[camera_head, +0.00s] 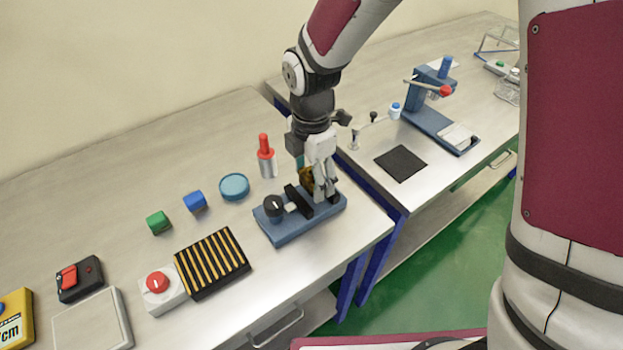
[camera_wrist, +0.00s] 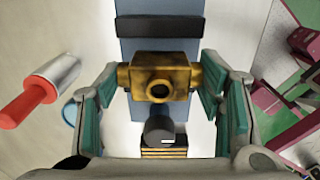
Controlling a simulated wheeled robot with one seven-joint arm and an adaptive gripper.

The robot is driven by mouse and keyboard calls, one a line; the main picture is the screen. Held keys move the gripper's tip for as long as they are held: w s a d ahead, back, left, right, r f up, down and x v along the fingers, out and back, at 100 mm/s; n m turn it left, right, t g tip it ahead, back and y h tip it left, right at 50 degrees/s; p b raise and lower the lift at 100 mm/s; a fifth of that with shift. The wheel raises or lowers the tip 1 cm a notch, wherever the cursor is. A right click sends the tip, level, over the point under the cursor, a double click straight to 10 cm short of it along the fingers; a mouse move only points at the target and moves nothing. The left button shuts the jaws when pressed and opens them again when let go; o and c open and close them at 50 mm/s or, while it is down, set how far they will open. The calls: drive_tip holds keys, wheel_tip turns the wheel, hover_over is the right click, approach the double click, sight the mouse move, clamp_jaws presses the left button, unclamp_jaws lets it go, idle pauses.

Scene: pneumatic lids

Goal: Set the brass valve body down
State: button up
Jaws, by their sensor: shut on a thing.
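My gripper (camera_head: 320,186) is shut on the brass valve body, with one finger on each side of it. The brass valve body (camera_wrist: 160,83) shows in the wrist view as a gold block with a round hole facing the camera. In the head view, the valve body (camera_head: 305,178) is partly hidden behind the fingers. It is over or at the blue vise (camera_head: 296,231), which has black jaws and a black knob (camera_head: 273,206). The knob also shows in the wrist view (camera_wrist: 160,130). I cannot tell whether the body touches the vise.
A red-topped metal cylinder (camera_head: 266,158) stands close behind my gripper. A round blue dish (camera_head: 234,187), blue and green blocks, and a black tray with yellow stripes (camera_head: 212,262) lie left. A black mat (camera_head: 401,163) lies on the right bench, across a gap.

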sight(311, 187)
drive_tip(key=shift+f+p, duration=0.3)
drive_tip(key=shift+f, duration=1.45)
drive_tip(key=shift+f, duration=0.1)
drive_tip(key=o, duration=1.5)
drive_tip(key=shift+o, duration=0.2)
